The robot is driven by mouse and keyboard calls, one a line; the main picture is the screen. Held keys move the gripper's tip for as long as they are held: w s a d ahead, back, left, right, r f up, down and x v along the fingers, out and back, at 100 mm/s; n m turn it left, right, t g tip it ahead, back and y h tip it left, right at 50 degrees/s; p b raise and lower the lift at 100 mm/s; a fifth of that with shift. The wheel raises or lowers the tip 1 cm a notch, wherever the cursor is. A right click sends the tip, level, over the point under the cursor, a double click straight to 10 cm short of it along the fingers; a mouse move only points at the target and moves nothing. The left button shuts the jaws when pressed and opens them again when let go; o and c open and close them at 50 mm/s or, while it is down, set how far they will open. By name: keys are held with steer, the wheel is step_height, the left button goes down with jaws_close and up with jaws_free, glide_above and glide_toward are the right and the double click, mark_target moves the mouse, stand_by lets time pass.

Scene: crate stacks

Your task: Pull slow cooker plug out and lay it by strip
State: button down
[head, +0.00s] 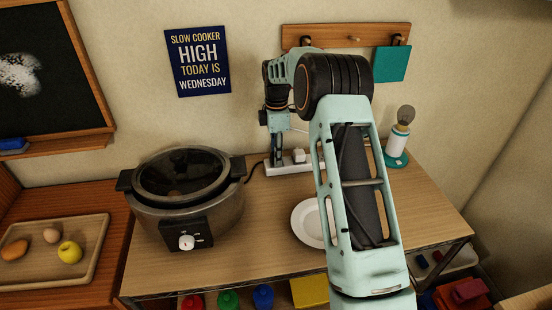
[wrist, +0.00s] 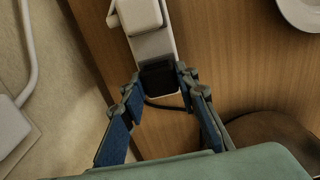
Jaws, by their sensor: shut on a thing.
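A white power strip (head: 285,169) lies on the table against the wall, right of the slow cooker (head: 187,190). My gripper (head: 277,164) points down at the strip's left end. In the wrist view my gripper (wrist: 159,84) has its fingers on both sides of the black slow cooker plug (wrist: 158,79) and is shut on it. The plug is over the end socket of the strip (wrist: 152,45); I cannot tell whether it is fully seated. Its dark cord (wrist: 163,106) curves away toward the cooker. In the head view the fingers hide the plug.
A white plug (head: 298,156) sits in the strip beside my gripper. A white plate (head: 308,222) lies in front, partly behind my arm. A lamp (head: 398,140) stands at the right. Bare tabletop (head: 262,225) lies between cooker and plate.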

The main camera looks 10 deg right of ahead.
steer(key=shift+r, duration=0.15)
steer(key=shift+r+p, duration=2.25)
steer(key=shift+r, duration=0.65)
